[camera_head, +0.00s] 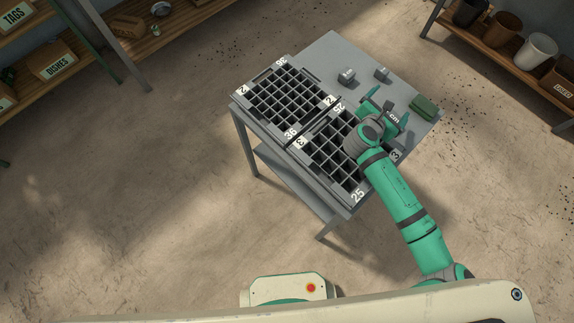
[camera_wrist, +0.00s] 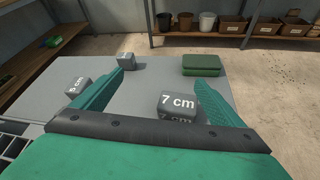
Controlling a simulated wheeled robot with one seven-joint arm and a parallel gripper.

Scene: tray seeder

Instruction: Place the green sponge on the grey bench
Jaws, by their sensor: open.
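The green sponge (camera_head: 424,106) lies flat near the right corner of the grey bench (camera_head: 333,48). In the wrist view the sponge (camera_wrist: 203,66) is at the bench's far edge, apart from my gripper. My gripper (camera_head: 389,105) is above the bench to the left of the sponge. In the wrist view its fingers (camera_wrist: 159,78) are spread wide and hold nothing. A grey block marked 7 cm (camera_wrist: 177,106) shows in the gap between the fingers, near the right one; part of it is hidden.
Two more grey blocks (camera_head: 346,75) (camera_head: 382,73) stand on the bench's back part. Two black-celled seed trays (camera_head: 270,75) (camera_head: 330,150) cover its left and front. Shelves with pots (camera_head: 540,48) and boxes stand beyond. Bare bench lies around the blocks.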

